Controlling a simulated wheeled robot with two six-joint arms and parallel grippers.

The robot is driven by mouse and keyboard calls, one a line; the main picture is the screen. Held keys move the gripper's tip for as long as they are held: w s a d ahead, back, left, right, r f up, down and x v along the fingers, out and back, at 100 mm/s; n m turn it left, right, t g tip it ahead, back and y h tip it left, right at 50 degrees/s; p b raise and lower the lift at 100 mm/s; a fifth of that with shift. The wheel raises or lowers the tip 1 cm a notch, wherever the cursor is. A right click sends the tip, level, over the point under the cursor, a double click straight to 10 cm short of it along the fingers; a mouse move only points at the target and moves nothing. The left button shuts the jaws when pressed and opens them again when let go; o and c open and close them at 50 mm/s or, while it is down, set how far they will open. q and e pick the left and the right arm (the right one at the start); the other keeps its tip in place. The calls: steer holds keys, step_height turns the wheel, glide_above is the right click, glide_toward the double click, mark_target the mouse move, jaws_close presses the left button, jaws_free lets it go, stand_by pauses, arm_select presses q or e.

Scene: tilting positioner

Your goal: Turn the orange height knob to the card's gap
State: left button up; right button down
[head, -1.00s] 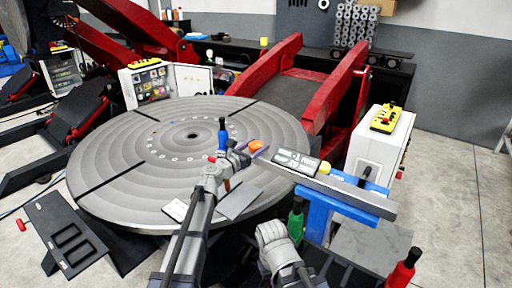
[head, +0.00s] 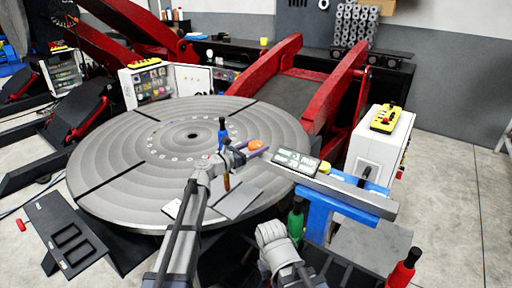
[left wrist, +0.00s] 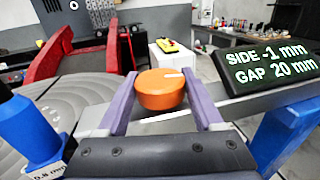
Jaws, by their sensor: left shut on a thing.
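The orange height knob (head: 255,145) sits at the left end of a grey beam, over the right edge of the round plate. It also shows in the left wrist view (left wrist: 160,90), with a pale mark on its top. My left gripper (head: 250,149) is shut on the knob, its two purple fingers (left wrist: 162,95) on either side. A display (left wrist: 265,68) beside it reads SIDE -1 mm and GAP 20 mm; it also shows in the head view (head: 295,161). A small white card (head: 172,208) lies at the plate's front edge, its print too small to read. My right gripper is not seen.
A blue block with a black handle (left wrist: 25,125), labelled 0.8 mm, stands left of the gripper. A grey flat piece (head: 237,203) lies at the plate's (head: 110,170) front edge. A white cabinet (head: 378,145) with a yellow control box stands at right.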

arm_select(q)
steer(key=m+g+h, duration=0.1)
steer(key=g, duration=0.1)
steer(key=m+g+h, duration=0.1)
steer(key=m+g, duration=0.1)
steer(key=m+g+h, duration=0.2)
steer(key=g, duration=0.1)
steer(key=shift+w+a, duration=0.1)
steer(key=shift+w, duration=0.2)
steer(key=shift+s+m+g+h, duration=0.2)
steer(key=shift+m+g+h, duration=0.1)
steer(key=shift+m+g, duration=1.55)
steer(key=shift+s+g, duration=0.1)
steer(key=shift+g, duration=0.55)
steer(key=o, duration=1.4)
steer(key=shift+c, duration=0.2)
steer(key=a, duration=0.7)
steer(key=shift+a, duration=0.35)
